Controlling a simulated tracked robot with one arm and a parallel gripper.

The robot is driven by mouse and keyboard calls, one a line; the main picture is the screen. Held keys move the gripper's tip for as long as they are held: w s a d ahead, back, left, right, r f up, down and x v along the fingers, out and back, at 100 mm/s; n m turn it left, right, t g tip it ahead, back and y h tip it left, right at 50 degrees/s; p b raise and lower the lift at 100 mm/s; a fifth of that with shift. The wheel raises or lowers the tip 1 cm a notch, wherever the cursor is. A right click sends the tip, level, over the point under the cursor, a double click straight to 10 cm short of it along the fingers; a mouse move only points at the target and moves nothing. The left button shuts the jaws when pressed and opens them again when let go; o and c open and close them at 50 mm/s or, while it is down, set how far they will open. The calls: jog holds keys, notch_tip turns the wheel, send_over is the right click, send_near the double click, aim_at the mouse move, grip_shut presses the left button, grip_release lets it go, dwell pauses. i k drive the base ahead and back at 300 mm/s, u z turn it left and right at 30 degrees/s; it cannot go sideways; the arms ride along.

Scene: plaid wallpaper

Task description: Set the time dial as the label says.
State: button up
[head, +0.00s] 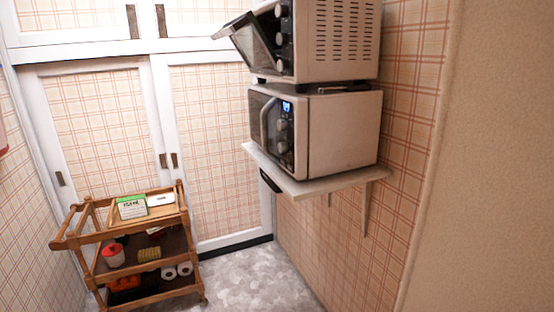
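A microwave (343,135) with a lit blue display and round dials (282,126) on its front sits on a wall shelf, its door shut. A second oven (338,38) stands on top of it, with dark knobs (282,32) down its front and its door (249,42) hanging open to the left. Both fronts are seen at a steep angle, so I cannot read the dial settings or marks. A green and white item with dark print (132,207) is on the trolley; its print is too small to read. My gripper is not in view.
The white shelf (318,184) sticks out from the right wall on brackets. A wooden trolley (150,235) with a red-and-white container (113,255) and white rolls stands at the left, before sliding doors (105,130). Grey floor (255,282) is clear between. A plain wall (490,180) is close at the right.

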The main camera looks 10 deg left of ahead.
aim_at(283, 147)
jog(key=k, duration=0.95)
jog(key=u, duration=0.5)
jog(key=i, duration=2.45)
jog(key=z, duration=0.7)
